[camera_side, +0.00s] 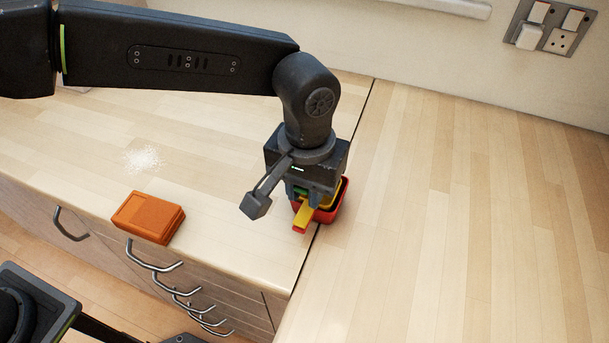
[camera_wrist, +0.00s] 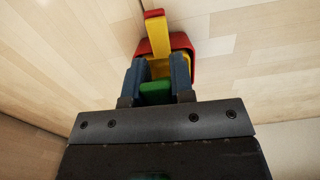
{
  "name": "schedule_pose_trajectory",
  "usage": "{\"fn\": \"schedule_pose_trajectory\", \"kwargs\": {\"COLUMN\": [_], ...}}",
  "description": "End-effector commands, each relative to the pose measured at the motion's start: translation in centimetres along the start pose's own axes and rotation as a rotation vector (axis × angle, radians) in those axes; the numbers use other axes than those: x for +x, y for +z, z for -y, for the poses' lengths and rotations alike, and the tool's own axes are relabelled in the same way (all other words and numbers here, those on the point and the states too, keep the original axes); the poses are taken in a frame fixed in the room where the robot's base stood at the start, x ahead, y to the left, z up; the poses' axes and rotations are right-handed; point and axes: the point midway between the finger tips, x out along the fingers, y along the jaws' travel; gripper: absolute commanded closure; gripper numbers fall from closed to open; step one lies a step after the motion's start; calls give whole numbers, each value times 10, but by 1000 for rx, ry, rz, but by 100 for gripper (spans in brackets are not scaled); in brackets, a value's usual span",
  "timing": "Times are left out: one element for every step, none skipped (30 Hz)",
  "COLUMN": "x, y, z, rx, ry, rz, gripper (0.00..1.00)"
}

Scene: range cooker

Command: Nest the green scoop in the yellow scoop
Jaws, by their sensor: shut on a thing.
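The yellow scoop (camera_side: 305,214) sits in a red scoop (camera_side: 331,213) near the counter seam, their handles lined up toward the front. Both also show in the wrist view, where the yellow handle (camera_wrist: 158,35) lies over the red handle (camera_wrist: 154,13). My gripper (camera_wrist: 158,75) is shut on the green scoop (camera_wrist: 155,90), whose green part shows between the fingers. In the side view my gripper (camera_side: 308,196) is right over the yellow scoop. The fingers hide most of the green scoop, so I cannot tell how deep it is in the yellow one.
An orange box (camera_side: 148,217) lies on the left counter near its front edge. A patch of white grains (camera_side: 144,159) lies behind it. The right counter (camera_side: 470,220) is clear. Wall sockets (camera_side: 544,27) are at the back right.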

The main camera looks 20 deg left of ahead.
Motion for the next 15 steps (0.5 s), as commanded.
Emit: {"fn": "schedule_pose_trajectory", "kwargs": {"x": [5, 7, 10, 12, 14, 17, 19, 21, 23, 25, 26, 28, 29, 30, 31], "y": [0, 0, 0, 0, 0, 0, 0, 0, 0, 0, 0, 0, 0, 0, 0], "z": [0, 0, 0, 0, 0, 0, 0, 0, 0, 0, 0, 0, 0, 0, 0], "rx": [0, 0, 0, 0, 0, 0, 0, 0, 0, 0, 0, 0, 0, 0, 0], "ry": [-1, -1, -1, -1, -1, 0, 0, 0, -1, 0, 0, 0, 0, 0, 0], "rz": [1, 1, 1, 2, 1, 1, 0, 1, 1, 1, 0, 0, 0, 0, 0], "gripper": [100, 100, 100, 100, 100, 100, 100, 100, 100, 100, 100, 100, 100, 100, 100]}}
